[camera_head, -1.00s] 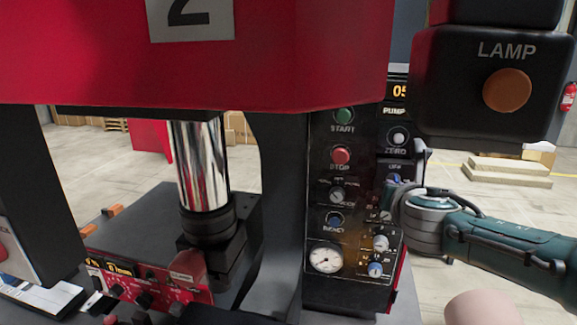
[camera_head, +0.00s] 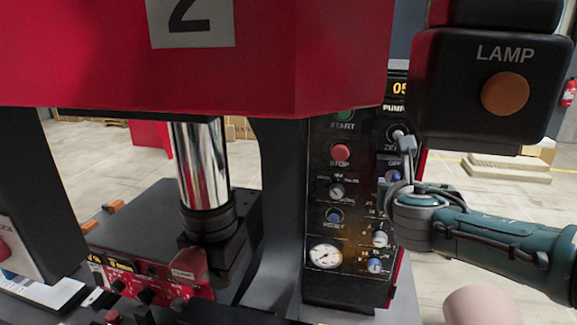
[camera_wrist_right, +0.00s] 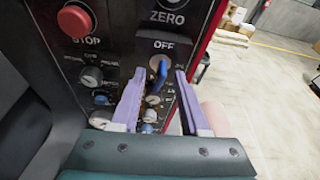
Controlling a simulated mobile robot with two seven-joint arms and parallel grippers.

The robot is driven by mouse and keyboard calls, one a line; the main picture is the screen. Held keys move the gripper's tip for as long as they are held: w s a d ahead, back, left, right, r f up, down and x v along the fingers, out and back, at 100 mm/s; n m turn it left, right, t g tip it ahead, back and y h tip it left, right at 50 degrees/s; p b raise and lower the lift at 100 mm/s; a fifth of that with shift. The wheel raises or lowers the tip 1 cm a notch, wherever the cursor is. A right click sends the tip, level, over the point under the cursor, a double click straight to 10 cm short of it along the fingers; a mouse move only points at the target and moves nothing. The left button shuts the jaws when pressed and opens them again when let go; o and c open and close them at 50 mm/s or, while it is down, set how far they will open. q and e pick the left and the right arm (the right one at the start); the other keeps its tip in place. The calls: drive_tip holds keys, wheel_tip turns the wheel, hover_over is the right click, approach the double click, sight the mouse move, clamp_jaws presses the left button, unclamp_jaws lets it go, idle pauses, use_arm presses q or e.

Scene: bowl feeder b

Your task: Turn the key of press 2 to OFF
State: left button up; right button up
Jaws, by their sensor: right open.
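Press 2 (camera_head: 250,85) is the red machine with a "2" plate. Its black control panel (camera_head: 320,215) faces me in the head view. The blue key (camera_wrist_right: 158,68) sits below the OFF label (camera_wrist_right: 164,43) in the right wrist view. In the head view it is a small blue patch (camera_head: 393,177), partly hidden by my right gripper. My right gripper (camera_wrist_right: 158,78) is open, its two purple fingers on either side of the key. I cannot tell if they touch it. The gripper (camera_head: 402,183) comes to the panel from the right in the head view. My left gripper is not in view.
The red STOP button (camera_head: 341,152), START button (camera_head: 344,115) and a gauge (camera_head: 325,256) are close by on the panel. A black LAMP box (camera_head: 490,85) overhangs at upper right. The floor right of the panel is open, with stacked boards (camera_head: 508,168) further back.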

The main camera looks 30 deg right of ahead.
drive_tip(key=s+a+p, duration=0.4)
drive_tip(key=s, duration=0.1)
drive_tip(key=shift+s+a, duration=0.15)
drive_tip(key=shift+a, duration=0.15)
idle(0.4)
